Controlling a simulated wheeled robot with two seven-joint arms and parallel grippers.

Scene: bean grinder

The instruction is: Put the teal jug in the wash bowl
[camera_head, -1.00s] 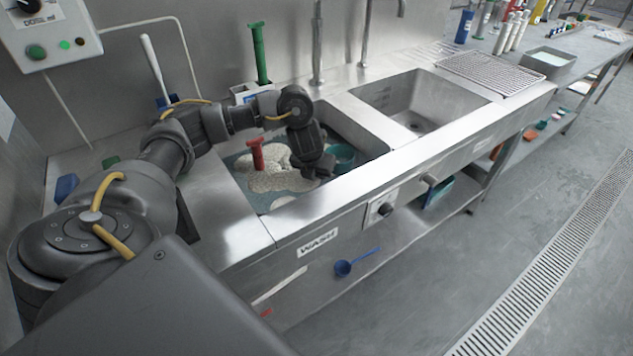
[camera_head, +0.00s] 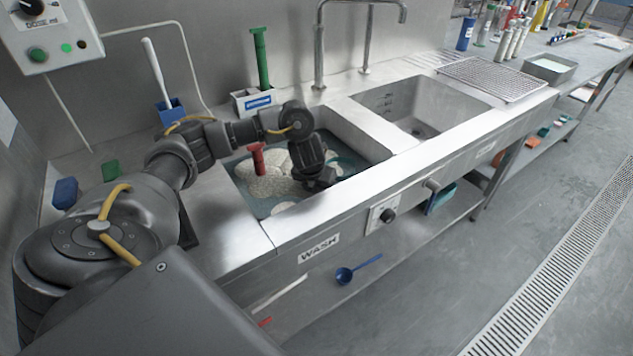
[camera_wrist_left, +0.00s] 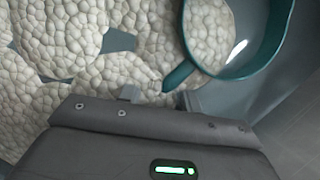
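The teal jug (camera_wrist_left: 272,62) is in the suds-filled wash bowl (camera_head: 262,206), at its right side. In the head view my left arm hides most of it. In the left wrist view its round rim shows at the top right, with white suds inside it, and its short handle (camera_wrist_left: 180,76) points toward my gripper. My left gripper (camera_wrist_left: 160,97) is low in the bowl, its fingertips apart on either side of the handle's end. It looks open, and I see no grip on the handle. My right gripper is out of view.
A red-handled tool (camera_head: 257,158) stands in the suds left of my gripper. A second, empty basin (camera_head: 420,110) lies to the right. Taps (camera_head: 319,50) rise behind the bowls. A green-handled brush (camera_head: 262,60) stands in a white holder at the back.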

